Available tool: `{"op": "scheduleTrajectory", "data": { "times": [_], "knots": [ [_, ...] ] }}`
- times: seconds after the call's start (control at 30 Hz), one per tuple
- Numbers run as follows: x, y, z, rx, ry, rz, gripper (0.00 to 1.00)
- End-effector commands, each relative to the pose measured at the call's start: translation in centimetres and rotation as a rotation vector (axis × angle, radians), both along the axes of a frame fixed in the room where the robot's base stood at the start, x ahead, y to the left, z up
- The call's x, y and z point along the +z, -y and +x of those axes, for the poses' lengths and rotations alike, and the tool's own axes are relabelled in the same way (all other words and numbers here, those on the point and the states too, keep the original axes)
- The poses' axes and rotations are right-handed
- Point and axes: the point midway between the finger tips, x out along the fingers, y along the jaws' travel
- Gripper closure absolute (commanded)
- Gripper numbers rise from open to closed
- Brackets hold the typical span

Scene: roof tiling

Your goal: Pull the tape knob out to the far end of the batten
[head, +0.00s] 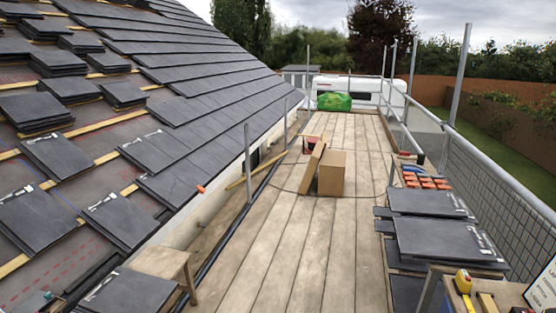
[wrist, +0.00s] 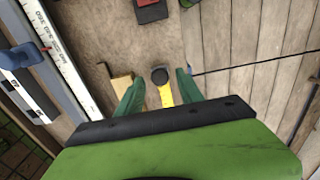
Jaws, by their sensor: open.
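My gripper (wrist: 158,80) shows in the wrist view as two green fingers standing apart. A round black knob (wrist: 159,75) lies between the fingertips in the picture, with clear space on both sides. A yellow strip of tape (wrist: 166,95) runs from the knob back toward my gripper body, which hides the rest. A short pale wooden piece (wrist: 121,84), perhaps the batten, shows beside the left finger and is partly covered by it. In the head view, a yellow tape measure (head: 463,281) sits on the bench at lower right, near a wooden strip (head: 487,301). My gripper is not visible there.
In the wrist view, a marked rule (wrist: 66,62) and a blue-handled tool (wrist: 24,55) lie left; a dark and red object (wrist: 151,10) lies at the top. In the head view, stacked slates (head: 440,240) stand beside the bench, and the plank deck (head: 300,250) is largely clear.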

Motion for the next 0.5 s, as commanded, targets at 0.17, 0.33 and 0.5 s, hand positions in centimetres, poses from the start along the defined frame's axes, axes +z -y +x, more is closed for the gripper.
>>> {"op": "scheduleTrajectory", "data": {
  "times": [0.17,0.33,0.5],
  "knots": [
    [2.3,0.0,0.0,0.0,0.0,0.0,0.56],
    [3.8,0.0,0.0,0.0,0.0,0.0,0.56],
    [5.4,0.0,0.0,0.0,0.0,0.0,0.56]
  ]
}}
